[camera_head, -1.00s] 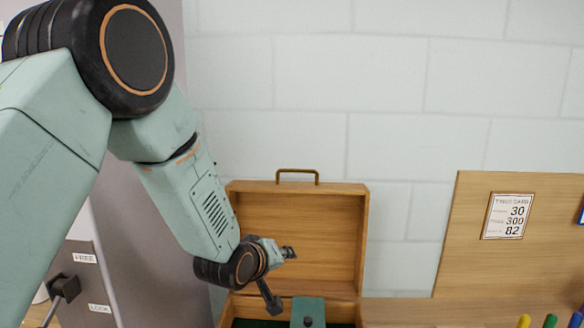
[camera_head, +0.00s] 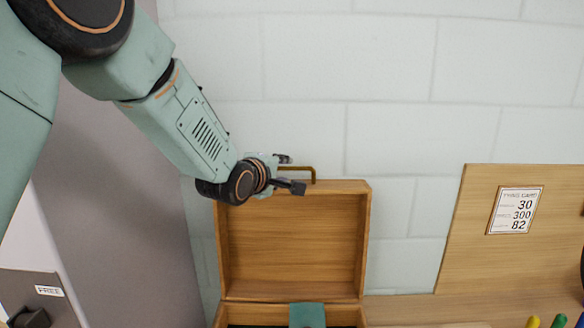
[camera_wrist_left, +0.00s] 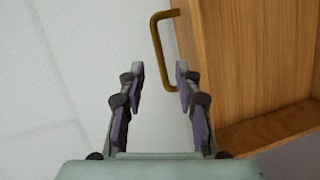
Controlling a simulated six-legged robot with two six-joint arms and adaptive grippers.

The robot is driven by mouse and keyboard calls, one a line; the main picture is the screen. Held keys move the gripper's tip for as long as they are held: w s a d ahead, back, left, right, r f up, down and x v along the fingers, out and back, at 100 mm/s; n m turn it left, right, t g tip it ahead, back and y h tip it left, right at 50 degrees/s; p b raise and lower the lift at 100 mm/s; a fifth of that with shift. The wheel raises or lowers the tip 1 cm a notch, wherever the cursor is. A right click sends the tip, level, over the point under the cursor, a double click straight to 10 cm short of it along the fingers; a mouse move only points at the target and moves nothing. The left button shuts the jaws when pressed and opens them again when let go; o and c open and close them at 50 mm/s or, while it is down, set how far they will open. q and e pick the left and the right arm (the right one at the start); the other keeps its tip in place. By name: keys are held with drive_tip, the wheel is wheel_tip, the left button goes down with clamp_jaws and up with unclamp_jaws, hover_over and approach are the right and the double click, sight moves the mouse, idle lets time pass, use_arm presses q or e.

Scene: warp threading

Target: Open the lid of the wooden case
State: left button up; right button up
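The wooden case (camera_head: 222,312) stands against the wall with its lid (camera_head: 300,245) upright and open. A brass-coloured handle (camera_head: 314,172) sits on the lid's top edge. My left gripper (camera_head: 292,173) is in front of the lid's top left part, close to the handle. The handle (camera_wrist_left: 160,45) shows there just beyond the fingertips, and the lid (camera_wrist_left: 260,60) fills the right side. My right gripper is not in view.
A wooden board (camera_head: 460,250) with a printed card (camera_head: 515,210) stands at the right. Coloured pegs (camera_head: 558,321) show at the lower right. A grey panel with a label reading FREE (camera_head: 49,291) is at the lower left. The wall above the lid is clear.

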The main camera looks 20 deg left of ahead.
sight(291, 169)
use_arm(q)
drive_tip(key=n, duration=0.1)
drive_tip(key=w+n, duration=0.1)
drive_tip(key=shift+w+d+f+n, duration=0.1)
drive_tip(key=shift+w+f+n, duration=0.05)
drive_tip(key=shift+w+n, duration=0.15)
drive_tip(key=x, duration=0.3)
drive_tip(key=a+p+x, duration=0.1)
drive_tip(key=x, duration=0.1)
drive_tip(key=shift+w+f, duration=0.2)
drive_tip(key=shift+f, duration=0.1)
drive_tip(key=shift+w+d, duration=0.2)
drive_tip(key=shift+w, duration=0.05)
drive_tip(key=shift+d+r, duration=0.1)
drive_tip(key=shift+d, duration=0.15)
drive_tip(key=shift+s+a, duration=0.1)
drive_tip(key=shift+a, duration=0.25)
drive_tip(key=shift+c, duration=1)
drive_tip(key=shift+w, duration=0.25)
drive_tip(key=shift+c, duration=1.4)
drive_tip(key=shift+d, duration=0.25)
drive_tip(key=shift+c, duration=0.8)
drive_tip(key=shift+s, duration=0.15)
clamp_jaws()
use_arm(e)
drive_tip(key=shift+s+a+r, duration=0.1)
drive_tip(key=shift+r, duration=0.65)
